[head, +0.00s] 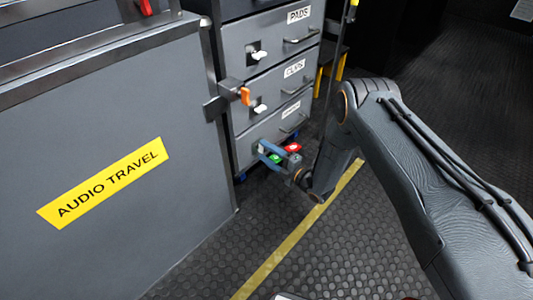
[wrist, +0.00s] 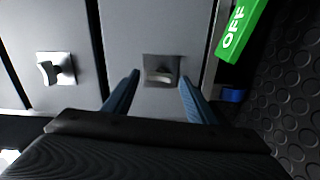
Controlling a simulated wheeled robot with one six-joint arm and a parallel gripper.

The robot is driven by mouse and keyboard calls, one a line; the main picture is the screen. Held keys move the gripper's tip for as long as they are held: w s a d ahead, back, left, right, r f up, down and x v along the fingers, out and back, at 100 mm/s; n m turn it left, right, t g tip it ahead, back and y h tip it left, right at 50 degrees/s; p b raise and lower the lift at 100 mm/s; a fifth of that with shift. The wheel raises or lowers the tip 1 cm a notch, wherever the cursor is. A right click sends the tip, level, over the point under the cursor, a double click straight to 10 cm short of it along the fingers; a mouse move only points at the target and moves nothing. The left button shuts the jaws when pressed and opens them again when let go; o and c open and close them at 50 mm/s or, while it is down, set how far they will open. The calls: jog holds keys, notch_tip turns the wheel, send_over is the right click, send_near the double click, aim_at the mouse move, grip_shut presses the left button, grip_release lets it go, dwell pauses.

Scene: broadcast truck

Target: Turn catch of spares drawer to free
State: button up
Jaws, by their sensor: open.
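The lowest drawer (head: 252,138) of the grey stack is the likely spares drawer; its label is too small to read surely. My gripper (head: 266,152) is low in front of it in the head view and hides its catch there. In the wrist view the catch (wrist: 161,70) is a small metal knob on a square plate. The two blue fingers of my gripper (wrist: 160,80) are apart, one on either side of the catch. I cannot tell whether they touch it. The catch of the drawer above (wrist: 50,70) shows to the left.
A green block marked OFF (wrist: 238,32) is close at the upper right of the wrist view. An orange-handled latch (head: 245,96) juts out beside the stack. The AUDIO TRAVEL case (head: 160,230) stands at left. Dark studded floor (head: 350,250) is open at right.

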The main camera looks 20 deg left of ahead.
jog(key=p+v, duration=0.2)
jog(key=v, duration=0.5)
jog(key=shift+s+d+p, duration=0.15)
jog(key=shift+d+p, duration=0.15)
jog(key=shift+d, duration=0.05)
